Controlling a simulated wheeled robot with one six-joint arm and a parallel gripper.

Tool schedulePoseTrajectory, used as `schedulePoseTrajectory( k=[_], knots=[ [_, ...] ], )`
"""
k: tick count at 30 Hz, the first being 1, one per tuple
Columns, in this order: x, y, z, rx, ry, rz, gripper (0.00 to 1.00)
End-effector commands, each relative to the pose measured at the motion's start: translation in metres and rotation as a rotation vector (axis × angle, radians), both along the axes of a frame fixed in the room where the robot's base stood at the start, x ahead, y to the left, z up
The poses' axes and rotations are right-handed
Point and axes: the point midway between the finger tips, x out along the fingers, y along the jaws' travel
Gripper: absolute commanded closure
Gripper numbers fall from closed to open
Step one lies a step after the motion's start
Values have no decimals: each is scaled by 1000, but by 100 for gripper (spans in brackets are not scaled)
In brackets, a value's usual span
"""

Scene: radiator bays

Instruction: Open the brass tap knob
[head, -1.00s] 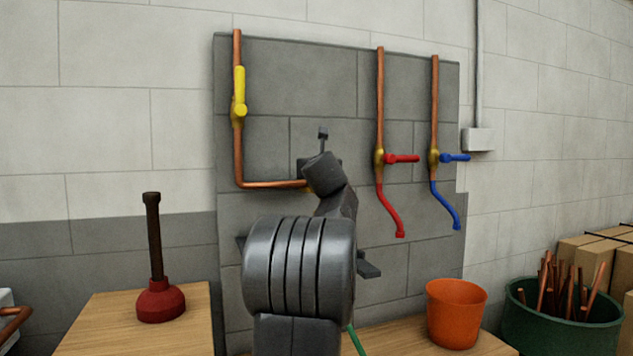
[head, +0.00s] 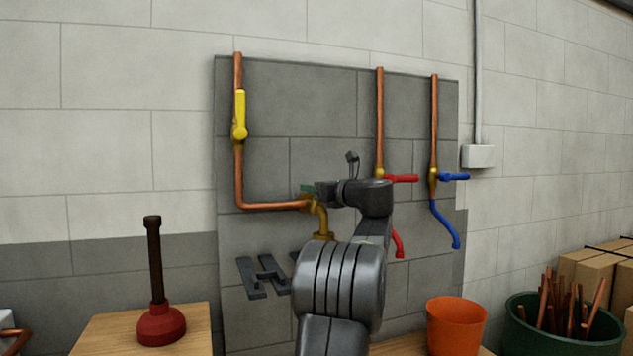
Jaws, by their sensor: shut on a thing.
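The brass tap (head: 321,217) sits at the right end of the copper pipe that comes down the left of the grey panel and bends right. Its spout points down. My gripper (head: 314,190) is at this knob, seen from behind and partly hidden by my wrist. Its jaws are shut on the knob, though the fingertips are hard to make out.
A yellow lever (head: 240,112) is on the left pipe. Red (head: 403,179) and blue (head: 455,177) levers stick out to the right. An orange bucket (head: 456,325), a plunger (head: 160,325) and a green tub (head: 560,330) stand below. Dark shapes (head: 257,277) are on the panel.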

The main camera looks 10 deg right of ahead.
Motion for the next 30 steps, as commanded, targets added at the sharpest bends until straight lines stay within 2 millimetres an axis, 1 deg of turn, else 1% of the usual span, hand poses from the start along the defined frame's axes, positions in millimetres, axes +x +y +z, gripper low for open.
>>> schedulePoseTrajectory(
  k=[6,17,18,21,30],
  knots=[
    [0,-1,-2,0,2,32,80],
    [0,-1,-3,0,2,35,80],
    [0,-1,-3,1,3,35,53],
    [0,0,-2,0,2,34,36],
    [-1,-1,-1,0,0,33,36]
  ],
)
